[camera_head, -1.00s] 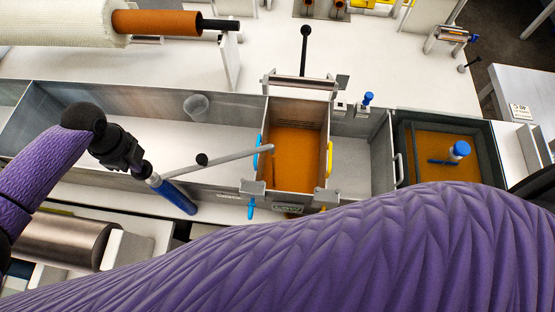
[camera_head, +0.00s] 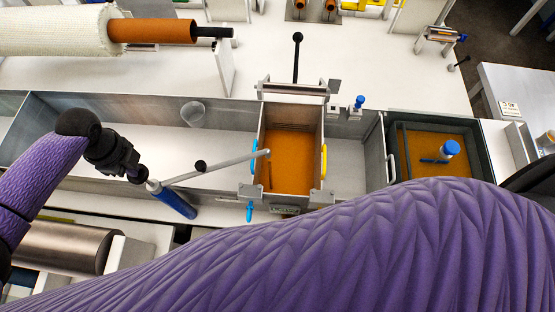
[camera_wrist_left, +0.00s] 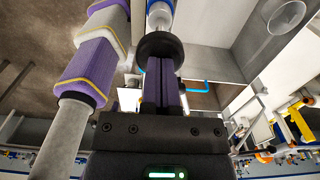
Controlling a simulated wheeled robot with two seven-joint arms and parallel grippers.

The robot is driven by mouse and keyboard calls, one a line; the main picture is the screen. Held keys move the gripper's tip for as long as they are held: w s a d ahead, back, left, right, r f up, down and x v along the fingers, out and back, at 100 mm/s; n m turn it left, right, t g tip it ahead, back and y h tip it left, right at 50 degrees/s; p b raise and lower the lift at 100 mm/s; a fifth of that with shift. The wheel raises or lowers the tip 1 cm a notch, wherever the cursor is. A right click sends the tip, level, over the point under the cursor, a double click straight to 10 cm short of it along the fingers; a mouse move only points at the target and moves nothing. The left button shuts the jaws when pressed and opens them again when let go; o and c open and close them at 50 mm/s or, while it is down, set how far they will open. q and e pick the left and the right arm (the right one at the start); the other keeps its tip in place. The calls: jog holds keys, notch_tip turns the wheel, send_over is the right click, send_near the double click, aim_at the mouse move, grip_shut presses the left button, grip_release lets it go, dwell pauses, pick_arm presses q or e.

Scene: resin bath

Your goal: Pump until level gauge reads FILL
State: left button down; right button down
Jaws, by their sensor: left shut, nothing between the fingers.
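The pump has a blue body (camera_head: 174,201) and a long grey spout (camera_head: 216,164) slanting over a trough. A small plate (camera_head: 285,209) on the bath's front carries lettering too small to read, so I cannot tell the gauge reading. My left gripper (camera_head: 139,177) is shut and empty at the pump's upper end. In the left wrist view its fingers (camera_wrist_left: 161,84) point at a black disc (camera_wrist_left: 160,46), with the blue pump body beyond; contact is unclear. My right gripper is out of view.
A resin tank (camera_head: 472,145) with a blue-capped part (camera_head: 449,148) stands at the right. A black-knobbed lever (camera_head: 297,55) rises behind the bath. A white roll (camera_head: 55,30) lies at the back left. My purple arm covers the lower right.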

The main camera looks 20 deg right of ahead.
aim_at(140, 176)
pick_arm(q)
notch_tip(140, 176, down, 4)
jog(key=b, duration=0.3)
jog(key=shift+f, duration=0.25)
notch_tip(140, 176, up, 6)
jog(key=p, duration=0.6)
jog(key=shift+r, duration=0.6)
jog(key=shift+f, duration=0.1)
